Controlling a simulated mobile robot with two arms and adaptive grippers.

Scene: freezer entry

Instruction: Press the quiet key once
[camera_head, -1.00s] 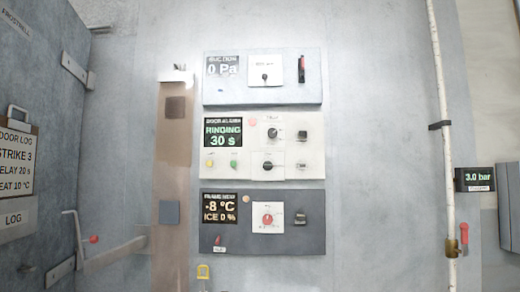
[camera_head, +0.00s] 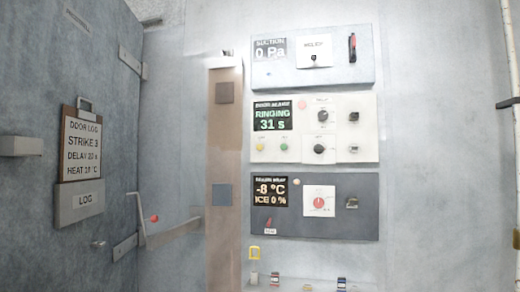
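The white door alarm panel (camera_head: 335,150) is on the wall at centre right, and its display (camera_head: 272,116) reads RINGING 31 s. Below the display are a yellow button (camera_head: 260,147) and a green button (camera_head: 284,147). A pink round part (camera_head: 302,105) is at the top. Two black knobs, one upper (camera_head: 323,116) and one lower (camera_head: 319,148), and two small switches (camera_head: 353,117) are on the right. The small labels are too blurred to tell which one is the quiet key. Neither of my grippers is in view.
A suction panel (camera_head: 340,75) reading 0 Pa is above, and a dark frame heater panel (camera_head: 340,220) is below. A door log clipboard (camera_head: 82,148) hangs on the grey door at left. A red-tipped lever (camera_head: 147,219) stands out near the brown post (camera_head: 224,130).

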